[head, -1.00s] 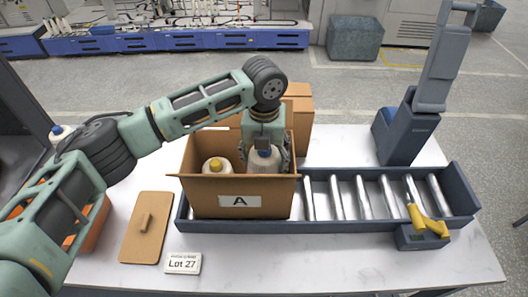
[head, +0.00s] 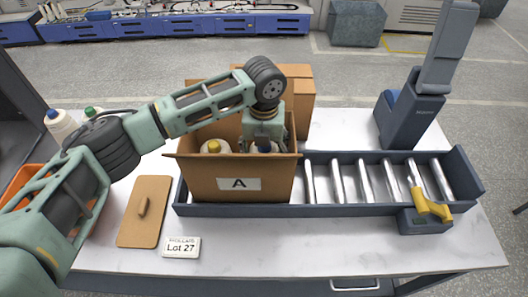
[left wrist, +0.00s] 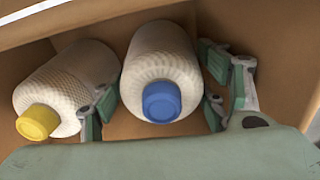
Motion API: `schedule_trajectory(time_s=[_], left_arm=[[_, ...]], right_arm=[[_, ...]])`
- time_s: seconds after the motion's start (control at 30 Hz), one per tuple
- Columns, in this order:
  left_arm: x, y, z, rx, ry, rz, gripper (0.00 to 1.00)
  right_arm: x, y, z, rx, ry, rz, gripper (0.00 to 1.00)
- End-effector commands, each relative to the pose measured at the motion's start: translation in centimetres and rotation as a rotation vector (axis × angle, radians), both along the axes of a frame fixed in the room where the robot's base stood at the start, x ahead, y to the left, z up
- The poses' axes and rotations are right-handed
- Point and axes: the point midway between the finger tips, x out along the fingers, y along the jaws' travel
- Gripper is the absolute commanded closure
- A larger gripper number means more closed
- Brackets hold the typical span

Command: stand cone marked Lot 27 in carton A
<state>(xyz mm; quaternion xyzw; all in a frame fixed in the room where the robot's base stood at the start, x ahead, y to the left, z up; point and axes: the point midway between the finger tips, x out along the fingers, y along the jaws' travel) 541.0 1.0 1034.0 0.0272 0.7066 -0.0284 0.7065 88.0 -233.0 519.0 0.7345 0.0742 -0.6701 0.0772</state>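Carton A (head: 238,184) is an open brown box on the roller conveyor. My left gripper (left wrist: 161,105) is down inside it, with its fingers on both sides of a white cone with a blue tip (left wrist: 160,60); both seem to touch it. In the head view only the blue top of this cone shows above the front wall; its base is hidden. A yellow-tipped cone (left wrist: 70,80) is beside it, left of the left finger. A card reading Lot 27 (head: 181,247) lies on the table; its upper line is too small to read. My right gripper is not in view.
A blue-tipped cone (head: 60,124) and a green-tipped one (head: 92,111) stand at the left, near an orange bin (head: 24,180). A brown board with a handle (head: 134,222) lies left of the conveyor (head: 370,209). A yellow-handled tool (head: 430,206) is at the right; the rollers right of the carton are clear.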

Motion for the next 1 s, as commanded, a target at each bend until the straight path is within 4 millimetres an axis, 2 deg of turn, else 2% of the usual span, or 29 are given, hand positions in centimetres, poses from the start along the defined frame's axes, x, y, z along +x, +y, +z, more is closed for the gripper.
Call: schedule_trajectory(time_s=[0.03,0.2,0.6,0.77,1.0], left_arm=[[0.0,0.0,0.1,0.0,-0.001,0.0,0.26],[0.0,0.0,0.0,-0.001,0.0,0.0,0.12],[0.0,0.0,0.4,0.0,0.0,0.0,0.12],[0.1,0.0,2.8,-0.002,-0.004,-0.001,0.12],[0.1,0.0,8.0,-0.002,-0.003,-0.001,0.12]], right_arm=[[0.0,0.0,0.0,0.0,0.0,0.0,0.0],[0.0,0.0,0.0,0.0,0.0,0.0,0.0],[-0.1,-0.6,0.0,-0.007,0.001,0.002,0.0],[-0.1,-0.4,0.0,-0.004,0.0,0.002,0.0],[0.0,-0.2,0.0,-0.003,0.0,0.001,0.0]])
